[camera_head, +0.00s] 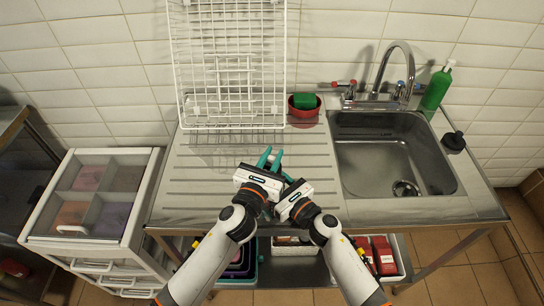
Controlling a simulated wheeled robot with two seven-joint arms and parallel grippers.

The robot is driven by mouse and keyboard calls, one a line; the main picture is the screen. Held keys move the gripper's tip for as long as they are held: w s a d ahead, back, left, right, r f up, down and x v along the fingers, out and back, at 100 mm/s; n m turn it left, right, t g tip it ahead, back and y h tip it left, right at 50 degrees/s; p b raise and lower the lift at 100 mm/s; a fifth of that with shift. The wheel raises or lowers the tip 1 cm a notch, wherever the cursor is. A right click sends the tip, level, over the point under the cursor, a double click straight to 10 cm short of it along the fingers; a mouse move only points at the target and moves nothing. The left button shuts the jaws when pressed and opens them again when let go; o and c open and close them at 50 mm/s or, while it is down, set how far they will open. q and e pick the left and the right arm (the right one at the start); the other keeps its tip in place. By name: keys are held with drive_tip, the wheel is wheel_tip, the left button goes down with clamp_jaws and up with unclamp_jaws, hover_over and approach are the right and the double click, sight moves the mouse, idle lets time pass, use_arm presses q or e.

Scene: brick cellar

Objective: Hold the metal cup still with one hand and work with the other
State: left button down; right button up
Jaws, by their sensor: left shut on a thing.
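My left gripper (270,160) is over the grooved drainboard at the middle of the counter, with its teal fingers pointing toward the wall. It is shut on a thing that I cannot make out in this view. My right gripper (286,180) is right beside it, angled in from the right. Its fingers are mostly hidden behind the two gripper bodies, so its opening does not show. I cannot make out a metal cup anywhere; any cup between the grippers is hidden.
A white wire rack (228,60) stands at the back. Beside it, a red bowl (304,112) holds a green sponge (305,100). The steel sink (375,165) is at right, with a green bottle (437,88) behind. A white drawer unit (142,215) stands left. The drainboard's left side is clear.

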use_arm(q)
drive_tip(key=shift+v, duration=1.4)
drive_tip(key=c, duration=1.2)
unclamp_jaws()
drive_tip(key=shift+w+d, duration=0.1)
drive_tip(key=shift+c, duration=0.2)
use_arm(e)
drive_tip(key=shift+w+d, duration=0.1)
use_arm(q)
drive_tip(key=v, duration=1.2)
drive_tip(key=shift+f, duration=0.1)
use_arm(e)
drive_tip(key=o, duration=1.1)
